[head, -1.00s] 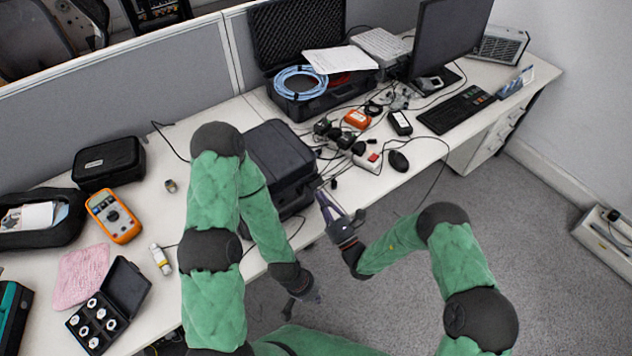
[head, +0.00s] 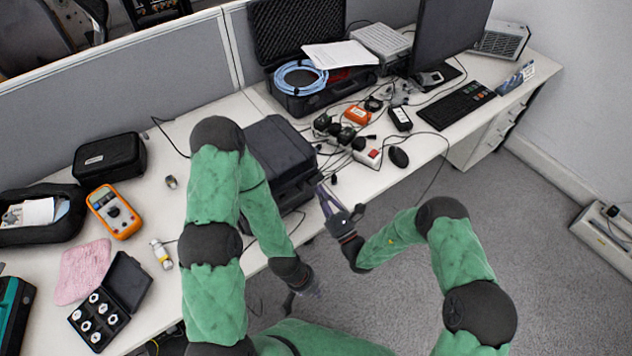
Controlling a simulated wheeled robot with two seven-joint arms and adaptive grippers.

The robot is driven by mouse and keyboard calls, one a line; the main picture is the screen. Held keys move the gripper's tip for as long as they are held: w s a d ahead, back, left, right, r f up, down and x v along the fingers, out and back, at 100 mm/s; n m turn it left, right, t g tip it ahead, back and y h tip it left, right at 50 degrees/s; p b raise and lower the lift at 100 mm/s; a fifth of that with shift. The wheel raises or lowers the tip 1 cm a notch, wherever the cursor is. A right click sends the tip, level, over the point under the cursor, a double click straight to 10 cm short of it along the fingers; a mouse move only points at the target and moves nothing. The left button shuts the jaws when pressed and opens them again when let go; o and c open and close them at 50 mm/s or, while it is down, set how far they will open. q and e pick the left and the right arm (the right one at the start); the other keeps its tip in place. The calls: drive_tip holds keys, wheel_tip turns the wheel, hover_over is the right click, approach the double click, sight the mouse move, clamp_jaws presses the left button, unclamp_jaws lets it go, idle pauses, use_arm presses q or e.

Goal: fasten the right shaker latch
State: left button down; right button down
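A closed black hard case (head: 283,146), which looks like the shaker, stands on the desk in the head view, partly behind my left arm. Its latches are too small and dark to make out. My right gripper (head: 325,195) is at the case's right front corner, its fingers pointing at the case's right end. Whether they touch it or a latch I cannot tell, nor how far apart they are. My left gripper (head: 308,286) hangs low in front of the desk edge, away from the case. Its fingers are small and dark, and their opening is unclear.
A white power strip (head: 368,156) with cables and a black mouse (head: 398,158) lie right of the case. An open case with a blue cable coil (head: 300,78) stands behind. An orange multimeter (head: 114,211) and a small box of fittings (head: 98,318) are at left.

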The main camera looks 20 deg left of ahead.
sight(317, 182)
drive_tip(key=shift+r, duration=0.15)
idle(0.4)
drive_tip(key=shift+w+a+r+p, duration=0.1)
drive_tip(key=shift+r+p, duration=0.15)
drive_tip(key=shift+p, duration=0.15)
drive_tip(key=shift+w+a+r+p, duration=0.1)
drive_tip(key=shift+a+r+p, duration=0.1)
drive_tip(key=shift+r+p, duration=0.3)
drive_tip(key=shift+w+a+r+p, duration=0.15)
drive_tip(key=shift+r+p, duration=0.2)
drive_tip(key=shift+r, duration=0.2)
idle(1.3)
drive_tip(key=shift+f, duration=0.2)
drive_tip(key=shift+s+d+f+b, duration=0.25)
drive_tip(key=shift+f+b, duration=0.2)
drive_tip(key=shift+f, duration=0.2)
drive_tip(key=shift+s+d+f+b, duration=0.1)
drive_tip(key=shift+d+f+b, duration=0.25)
drive_tip(key=shift+f, duration=0.3)
drive_tip(key=shift+a, duration=0.15)
drive_tip(key=shift+s+d+f+b, duration=0.25)
drive_tip(key=shift+f+b, duration=0.25)
drive_tip(key=shift+f, duration=0.3)
drive_tip(key=shift+s+d+f+b, duration=0.1)
drive_tip(key=shift+d+f+b, duration=0.15)
drive_tip(key=shift+f+b, duration=0.4)
drive_tip(key=shift+s+d+f+b, duration=0.25)
drive_tip(key=shift+f+b, duration=0.1)
drive_tip(key=shift+f, duration=0.55)
